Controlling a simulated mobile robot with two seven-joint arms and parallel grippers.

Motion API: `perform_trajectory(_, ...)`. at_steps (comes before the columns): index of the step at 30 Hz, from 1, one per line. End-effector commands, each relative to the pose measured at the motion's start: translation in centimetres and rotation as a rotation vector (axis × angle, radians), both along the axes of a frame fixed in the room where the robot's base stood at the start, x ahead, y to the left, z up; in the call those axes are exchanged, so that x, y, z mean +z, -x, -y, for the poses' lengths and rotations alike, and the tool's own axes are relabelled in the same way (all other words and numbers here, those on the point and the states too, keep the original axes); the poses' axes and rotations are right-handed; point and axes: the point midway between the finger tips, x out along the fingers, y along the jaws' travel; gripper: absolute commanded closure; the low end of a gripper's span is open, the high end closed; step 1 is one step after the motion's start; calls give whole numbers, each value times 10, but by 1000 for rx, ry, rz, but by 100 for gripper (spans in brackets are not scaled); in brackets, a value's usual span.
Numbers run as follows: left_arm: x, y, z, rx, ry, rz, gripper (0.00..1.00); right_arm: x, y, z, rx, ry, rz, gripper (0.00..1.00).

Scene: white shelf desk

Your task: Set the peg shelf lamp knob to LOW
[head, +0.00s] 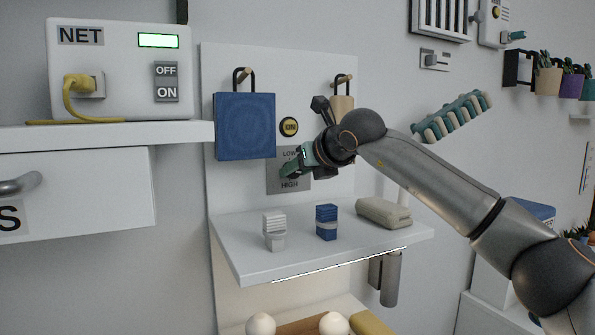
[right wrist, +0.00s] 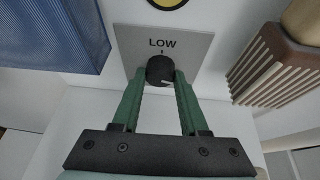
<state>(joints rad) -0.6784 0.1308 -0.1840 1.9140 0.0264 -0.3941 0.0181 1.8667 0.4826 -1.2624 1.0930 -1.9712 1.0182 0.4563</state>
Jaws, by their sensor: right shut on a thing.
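The lamp knob (right wrist: 160,70) is a dark round dial on a grey plate (right wrist: 202,48), below the word LOW. A small pale mark shows on its lower right side. My right gripper (right wrist: 160,80) is shut on the knob, with one green finger on each side. In the head view the right gripper (head: 291,168) reaches the plate (head: 275,183) from the right and hides the knob. LOW is partly visible above the fingers and HIGH below them. My left gripper is not in view.
A blue bag (head: 246,126) hangs left of the plate, and a round ON button (head: 288,127) sits above it. The peg shelf (head: 290,257) below holds small blocks and a beige case (head: 383,212). A bright strip lines its front edge. A brown ribbed object (right wrist: 280,65) is close right.

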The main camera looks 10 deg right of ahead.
Motion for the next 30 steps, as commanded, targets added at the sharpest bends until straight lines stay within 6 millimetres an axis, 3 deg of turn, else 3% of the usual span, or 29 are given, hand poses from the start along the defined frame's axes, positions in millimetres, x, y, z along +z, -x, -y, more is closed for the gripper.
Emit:
perform_trajectory(6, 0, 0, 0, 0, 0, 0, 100, -1, 0, -1, 1, 0, -3, 100)
perform_trajectory(7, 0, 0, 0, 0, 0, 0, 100, -1, 0, -1, 1, 0, -3, 54)
perform_trajectory(14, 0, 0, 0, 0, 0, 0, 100, -1, 0, 0, 1, -1, -2, 29)
perform_trajectory(23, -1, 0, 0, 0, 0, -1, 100, 0, 2, 0, 0, -1, 0, 27)
perform_trajectory(30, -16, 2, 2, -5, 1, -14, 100, 12, 31, 9, 1, -3, 4, 27)
